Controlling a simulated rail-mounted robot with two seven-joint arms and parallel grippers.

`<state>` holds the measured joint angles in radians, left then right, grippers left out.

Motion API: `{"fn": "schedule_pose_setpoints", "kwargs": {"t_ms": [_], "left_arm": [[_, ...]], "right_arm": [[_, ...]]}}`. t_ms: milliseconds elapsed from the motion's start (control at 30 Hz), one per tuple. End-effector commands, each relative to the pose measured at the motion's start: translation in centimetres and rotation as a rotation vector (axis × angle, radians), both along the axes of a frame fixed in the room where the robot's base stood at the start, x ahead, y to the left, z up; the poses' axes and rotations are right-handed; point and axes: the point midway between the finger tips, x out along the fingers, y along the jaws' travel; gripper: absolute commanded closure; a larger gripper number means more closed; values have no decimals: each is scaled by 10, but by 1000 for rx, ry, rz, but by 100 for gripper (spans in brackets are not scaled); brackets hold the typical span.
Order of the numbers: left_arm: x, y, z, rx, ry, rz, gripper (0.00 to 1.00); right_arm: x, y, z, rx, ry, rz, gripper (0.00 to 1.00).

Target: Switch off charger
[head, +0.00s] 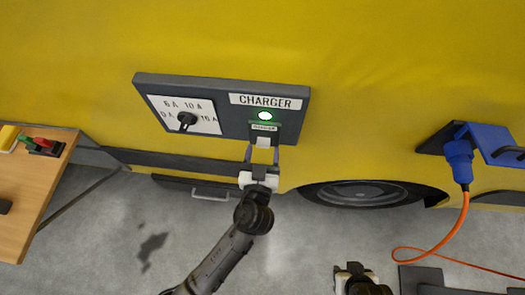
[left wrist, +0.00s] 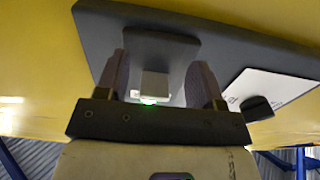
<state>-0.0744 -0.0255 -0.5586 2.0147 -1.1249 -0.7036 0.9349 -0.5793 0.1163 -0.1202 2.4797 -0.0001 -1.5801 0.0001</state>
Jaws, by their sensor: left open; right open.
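The charger panel (head: 222,128) is a dark grey box on the yellow vehicle side, labelled CHARGER. Its round lamp (head: 265,115) is lit green. My left gripper (head: 262,154) is open just below the lever. In the left wrist view its fingers (left wrist: 160,72) stand on either side of the lever; I cannot tell whether they touch it. My right gripper (head: 356,272) is at the bottom edge, away from the panel, partly cut off.
A black rotary knob (head: 187,120) sits on a white dial plate left of the lamp. A blue plug (head: 459,160) with an orange cable (head: 462,215) is at the right. A wooden table (head: 38,190) stands at the left. A wheel (head: 362,193) is below the panel.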

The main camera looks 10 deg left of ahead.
Motion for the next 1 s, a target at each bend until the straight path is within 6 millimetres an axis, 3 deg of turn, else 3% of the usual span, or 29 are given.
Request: {"fn": "schedule_pose_setpoints", "kwargs": {"t_ms": [300,800,1000], "left_arm": [[1,0,0,-1,0,0,38],[1,0,0,-1,0,0,86],[2,0,-2,-1,-8,0,88]], "right_arm": [[0,-2,0,-5,0,4,57],[0,-2,0,-7,0,4,57],[0,-1,-6,-4,0,2,57]]}}
